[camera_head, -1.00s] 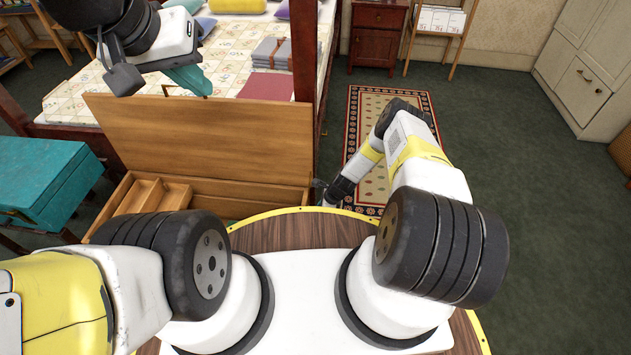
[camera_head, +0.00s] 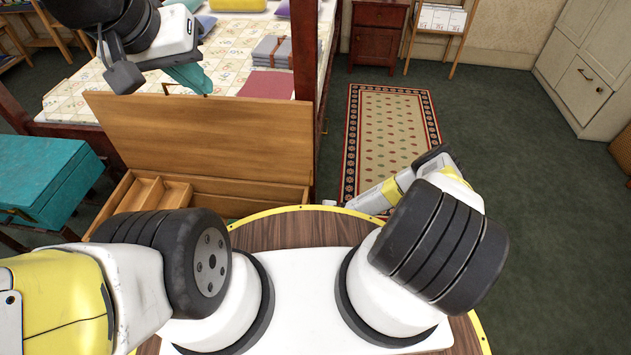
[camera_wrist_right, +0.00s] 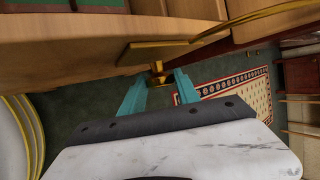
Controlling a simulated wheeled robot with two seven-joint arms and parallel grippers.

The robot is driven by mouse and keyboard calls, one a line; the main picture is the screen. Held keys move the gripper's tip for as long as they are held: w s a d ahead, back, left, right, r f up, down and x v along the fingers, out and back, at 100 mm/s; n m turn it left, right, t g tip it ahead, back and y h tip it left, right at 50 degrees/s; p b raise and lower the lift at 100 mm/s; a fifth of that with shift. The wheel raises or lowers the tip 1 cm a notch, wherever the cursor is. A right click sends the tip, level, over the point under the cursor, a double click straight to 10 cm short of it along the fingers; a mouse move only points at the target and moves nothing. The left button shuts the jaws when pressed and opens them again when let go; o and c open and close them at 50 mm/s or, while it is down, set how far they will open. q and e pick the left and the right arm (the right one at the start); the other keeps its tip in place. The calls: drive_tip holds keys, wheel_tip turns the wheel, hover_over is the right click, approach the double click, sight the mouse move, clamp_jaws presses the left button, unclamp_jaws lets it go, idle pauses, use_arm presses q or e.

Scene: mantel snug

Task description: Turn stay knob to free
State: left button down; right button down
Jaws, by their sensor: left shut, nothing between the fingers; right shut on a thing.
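The stay knob (camera_wrist_right: 158,80) is a small brass piece below a flat brass bar (camera_wrist_right: 150,52) on the wooden box in the right wrist view. The teal fingers of my right gripper (camera_wrist_right: 158,86) stand on either side of the knob and are shut on it. In the head view my right arm reaches down past the table edge, and its gripper and the knob are hidden. My left gripper (camera_head: 205,90) is shut and empty, raised above the propped-up wooden lid (camera_head: 210,140). Which way the knob is turned I cannot tell.
The open box (camera_head: 225,186) has small wooden compartments at its left. A teal chest (camera_head: 45,180) stands at the left, with a bed (camera_head: 70,100) behind the lid. A patterned rug (camera_head: 390,125) and clear floor lie to the right.

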idle(0.4)
drive_tip(key=c, duration=0.9)
unclamp_jaws()
drive_tip(key=shift+v, duration=3.9)
drive_tip(key=shift+s+f, duration=0.1)
drive_tip(key=shift+s, duration=0.05)
